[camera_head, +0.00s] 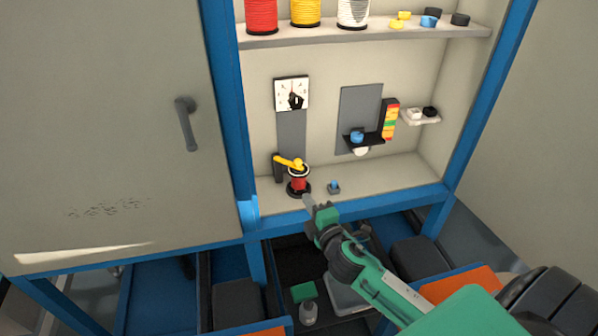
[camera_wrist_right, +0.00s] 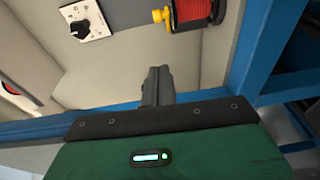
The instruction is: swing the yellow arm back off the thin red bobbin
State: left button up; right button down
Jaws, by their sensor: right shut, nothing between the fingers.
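The yellow arm (camera_head: 288,162) lies across the top of the thin red bobbin (camera_head: 299,180), which stands on a black base on the lower shelf. The arm joins a black post (camera_head: 279,167) at its left. In the right wrist view the red bobbin (camera_wrist_right: 190,10) is at the top, with the yellow arm's end (camera_wrist_right: 160,15) beside it; the rest is cut off. My right gripper (camera_head: 308,200) is shut and empty, in front of the shelf edge, just below and right of the bobbin. Its fingers (camera_wrist_right: 157,75) are together in the wrist view. My left gripper is not seen.
A white dial panel (camera_head: 291,93) is above the post. A small grey block with a blue top (camera_head: 334,187) sits right of the bobbin. A black bracket (camera_head: 361,140) and coloured blocks (camera_head: 390,118) are on the back wall. A blue frame beam (camera_head: 350,212) edges the shelf.

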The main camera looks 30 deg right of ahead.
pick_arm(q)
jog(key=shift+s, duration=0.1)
